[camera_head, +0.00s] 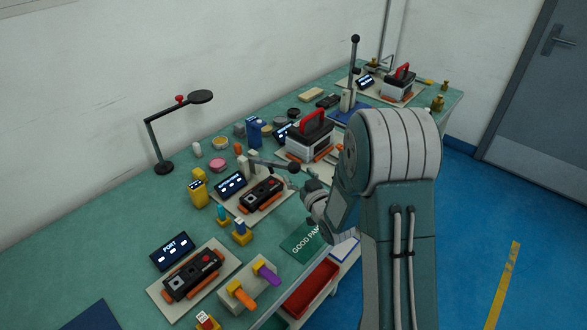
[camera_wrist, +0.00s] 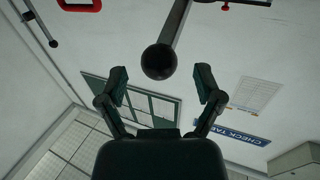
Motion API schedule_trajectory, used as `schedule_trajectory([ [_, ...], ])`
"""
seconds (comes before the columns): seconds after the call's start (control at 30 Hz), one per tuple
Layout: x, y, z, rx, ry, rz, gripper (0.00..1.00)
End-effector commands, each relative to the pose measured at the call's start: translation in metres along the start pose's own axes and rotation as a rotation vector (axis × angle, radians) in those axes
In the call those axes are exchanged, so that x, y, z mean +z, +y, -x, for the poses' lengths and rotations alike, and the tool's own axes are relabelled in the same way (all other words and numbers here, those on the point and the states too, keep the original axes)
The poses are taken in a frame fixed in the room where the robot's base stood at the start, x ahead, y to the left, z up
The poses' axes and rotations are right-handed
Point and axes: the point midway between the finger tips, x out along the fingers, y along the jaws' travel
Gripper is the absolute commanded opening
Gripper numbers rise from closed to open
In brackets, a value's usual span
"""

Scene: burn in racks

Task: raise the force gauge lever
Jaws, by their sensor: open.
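A grey lever with a black ball knob (camera_head: 293,168) lies nearly level over the middle of the green bench, beside a small dark display (camera_head: 230,184). I take it for the force gauge lever; the display's text is too small to read surely. My gripper (camera_head: 297,178) is at the knob end, partly hidden by my arm. In the wrist view, the black knob (camera_wrist: 159,62) shows between and slightly beyond the two spread fingertips of my gripper (camera_wrist: 161,78), with a gap on both sides. The fingers are open and hold nothing.
A second lever (camera_head: 354,65) stands upright farther back. A device with a red handle (camera_head: 311,130) is close behind my gripper. A desk lamp (camera_head: 160,140) stands at the left. A black-and-orange device (camera_head: 193,273) lies in front. Blue floor (camera_head: 480,215) is clear at right.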

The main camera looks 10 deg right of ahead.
Motion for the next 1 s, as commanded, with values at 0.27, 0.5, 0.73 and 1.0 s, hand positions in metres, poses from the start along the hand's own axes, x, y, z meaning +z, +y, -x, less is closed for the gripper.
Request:
schedule_trajectory([
  [0.27, 0.0, 0.0, -0.031, 0.0, 0.001, 0.0, 0.84],
  [0.5, -0.001, 0.0, -0.033, 0.001, 0.0, -0.001, 0.84],
  [0.73, 0.0, 0.0, -0.033, 0.0, 0.0, 0.0, 0.04],
  [1.0, -0.001, 0.0, -0.034, 0.0, -0.003, 0.001, 0.0],
])
